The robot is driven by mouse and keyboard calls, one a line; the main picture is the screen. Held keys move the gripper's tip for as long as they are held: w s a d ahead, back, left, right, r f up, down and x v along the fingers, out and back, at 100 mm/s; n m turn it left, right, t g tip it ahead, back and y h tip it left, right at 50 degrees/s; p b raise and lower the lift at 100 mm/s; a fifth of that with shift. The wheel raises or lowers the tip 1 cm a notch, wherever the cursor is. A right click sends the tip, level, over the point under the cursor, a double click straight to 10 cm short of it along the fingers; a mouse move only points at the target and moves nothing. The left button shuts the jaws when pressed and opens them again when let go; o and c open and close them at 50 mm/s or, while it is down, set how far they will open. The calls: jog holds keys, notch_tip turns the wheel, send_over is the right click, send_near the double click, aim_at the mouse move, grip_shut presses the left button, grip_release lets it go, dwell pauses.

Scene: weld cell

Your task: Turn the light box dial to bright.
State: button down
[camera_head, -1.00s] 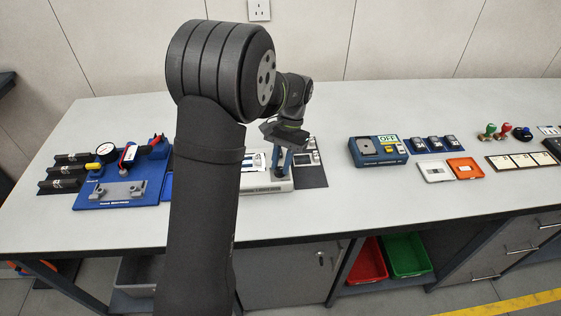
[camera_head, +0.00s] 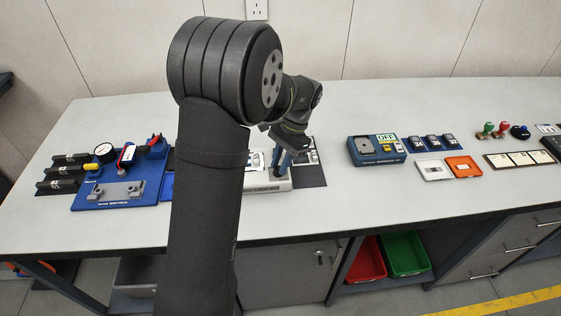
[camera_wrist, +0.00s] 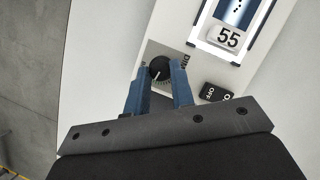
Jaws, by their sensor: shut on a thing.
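The light box (camera_wrist: 188,107) is a pale case with a bright framed panel (camera_wrist: 235,15) at the upper right of the wrist view. Its dial (camera_wrist: 159,68) is a round black knob with a white pointer line, on a grey label plate that is partly hidden. The word DIM shows to the right of the dial. My gripper (camera_wrist: 163,74) is shut on the dial, its blue fingers on either side. In the head view the light box (camera_head: 262,186) stands behind my arm, with my gripper (camera_head: 279,172) reaching down onto its right end.
A black ON/OFF rocker switch (camera_wrist: 214,92) sits right of my fingers. A tag reading 55 (camera_wrist: 228,38) lies on the panel. A blue fixture (camera_head: 118,190) stands left, and a blue device showing OFF (camera_head: 377,148) right. The front middle of the bench is clear.

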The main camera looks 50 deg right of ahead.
jog(key=c, duration=1.2)
grip_release()
jog(key=shift+c, duration=0.2)
jog(key=shift+r, duration=0.1)
jog(key=v, duration=1.7)
jog(key=shift+r, duration=0.1)
jog(key=x, duration=1.7)
jog(key=shift+f, duration=0.2)
